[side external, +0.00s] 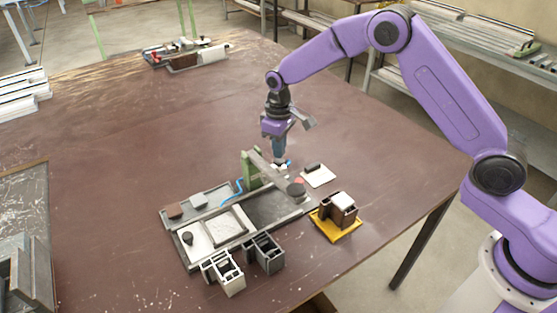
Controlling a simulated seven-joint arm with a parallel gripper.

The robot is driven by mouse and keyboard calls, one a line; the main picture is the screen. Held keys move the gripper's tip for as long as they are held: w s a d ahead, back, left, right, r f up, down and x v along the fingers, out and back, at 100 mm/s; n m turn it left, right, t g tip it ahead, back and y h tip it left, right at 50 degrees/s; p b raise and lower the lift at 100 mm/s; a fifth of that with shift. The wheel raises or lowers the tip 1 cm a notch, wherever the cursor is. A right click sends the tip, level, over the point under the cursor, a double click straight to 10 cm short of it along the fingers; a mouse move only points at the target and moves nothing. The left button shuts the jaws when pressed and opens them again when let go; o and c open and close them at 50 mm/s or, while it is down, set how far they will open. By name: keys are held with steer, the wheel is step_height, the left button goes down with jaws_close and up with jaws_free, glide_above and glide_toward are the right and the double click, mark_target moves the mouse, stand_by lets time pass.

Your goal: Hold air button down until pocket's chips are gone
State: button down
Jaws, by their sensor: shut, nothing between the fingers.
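My purple arm reaches down from the right, and my gripper (280,162) is shut and empty behind the clamp fixture. Its fingertips are close to a small blue part (289,162); I cannot tell whether they touch it or whether it is the air button. The fixture (178,238) is a long grey base with a green post (250,168), a grey lever arm (265,170) and a blue air hose (238,187). A framed light recess (226,228) lies on the base and may be the pocket. Chips are too small to make out.
Two profile pieces (224,272) stand in front of the fixture. A yellow tray (340,231) with a dark, white-topped block is to its right. A pale plate (319,178) with a dark block lies behind. A tool cluster (185,58) sits far back; the table's left middle is clear.

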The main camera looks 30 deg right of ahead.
mark_target(279, 160)
steer(key=shift+f, duration=1.15)
stand_by(0.4)
stand_by(1.6)
steer(key=shift+r, duration=3.05)
